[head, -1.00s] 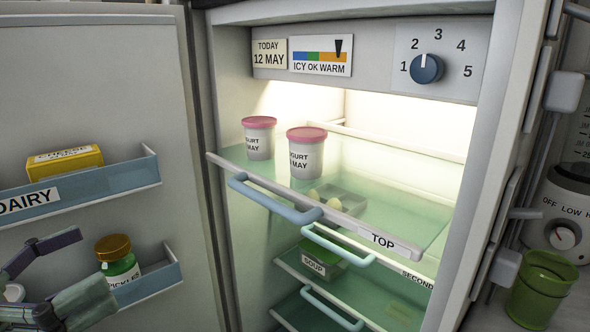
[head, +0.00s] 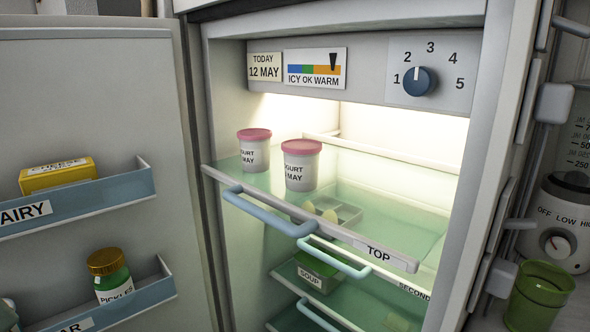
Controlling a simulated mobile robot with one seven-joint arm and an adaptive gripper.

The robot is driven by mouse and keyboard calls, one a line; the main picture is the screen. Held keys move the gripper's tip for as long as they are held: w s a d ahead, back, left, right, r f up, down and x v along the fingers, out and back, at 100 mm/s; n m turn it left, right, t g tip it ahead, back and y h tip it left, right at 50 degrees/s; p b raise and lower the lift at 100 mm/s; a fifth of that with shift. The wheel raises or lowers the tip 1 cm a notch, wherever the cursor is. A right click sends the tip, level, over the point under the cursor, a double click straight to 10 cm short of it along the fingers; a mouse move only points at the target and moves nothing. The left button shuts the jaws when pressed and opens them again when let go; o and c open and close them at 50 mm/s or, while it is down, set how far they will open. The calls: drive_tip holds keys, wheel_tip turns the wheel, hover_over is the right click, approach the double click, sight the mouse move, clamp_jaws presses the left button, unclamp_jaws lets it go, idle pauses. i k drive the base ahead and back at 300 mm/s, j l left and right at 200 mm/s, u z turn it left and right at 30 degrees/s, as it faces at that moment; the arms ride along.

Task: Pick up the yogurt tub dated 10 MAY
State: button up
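Two white yogurt tubs with pink lids stand upright on the fridge's top glass shelf. The day numbers are not readable, so I cannot tell which tub is dated 10 MAY. My gripper is not in view.
A green soup container (head: 318,270) sits below. Door racks at left hold a cheese box (head: 57,175) and pickles (head: 110,275). A green cup (head: 540,295) stands right.

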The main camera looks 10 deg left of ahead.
sight(301, 156)
drive_tip(key=i+l+z, duration=0.15)
drive_tip(key=l+z, duration=0.2)
drive_tip(key=i+l+z, duration=0.2)
drive_tip(key=l+z, duration=0.2)
